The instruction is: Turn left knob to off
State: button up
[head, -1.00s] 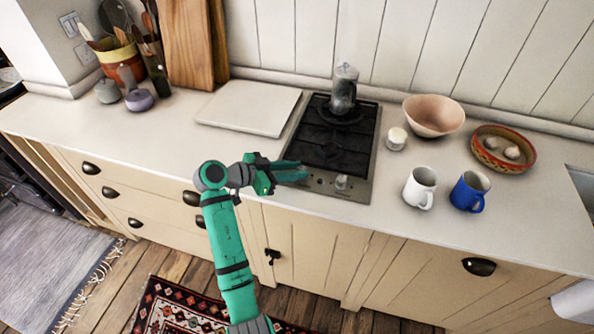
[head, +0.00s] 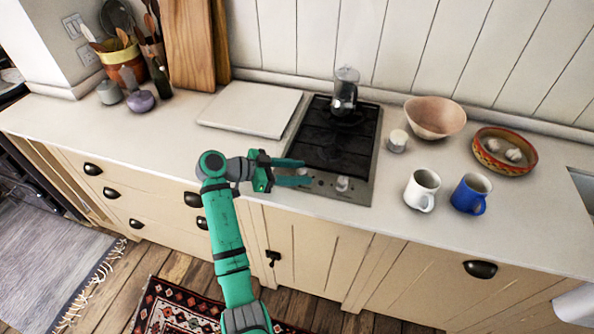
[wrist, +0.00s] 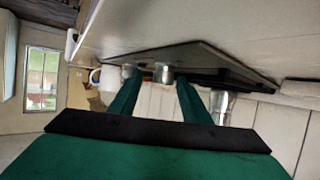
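The dark cooktop (head: 335,140) has a metal front strip with two knobs. The right knob (head: 342,183) stands clear in the head view. The left knob (head: 303,171) is partly hidden by my gripper (head: 305,172), which reaches in from the left with its fingers apart. In the wrist view, which looks upside down, the left knob (wrist: 163,72) shows between the two open fingers (wrist: 160,98), toward their tips. The right knob (wrist: 128,71) lies beyond it. I cannot tell whether a finger touches the left knob.
A moka pot (head: 345,90) stands at the cooktop's back. A small white jar (head: 397,141), a white mug (head: 422,189), a blue mug (head: 470,194) and a pink bowl (head: 434,117) are to the right. A white board (head: 250,109) lies to the left.

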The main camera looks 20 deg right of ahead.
jog(key=shift+w+a, duration=0.1)
jog(key=shift+a, duration=0.1)
jog(key=shift+a+r, duration=0.3)
jog(key=shift+a, duration=0.2)
jog(key=v, duration=0.9)
jog(key=shift+a, duration=0.2)
jog(key=shift+a, duration=0.1)
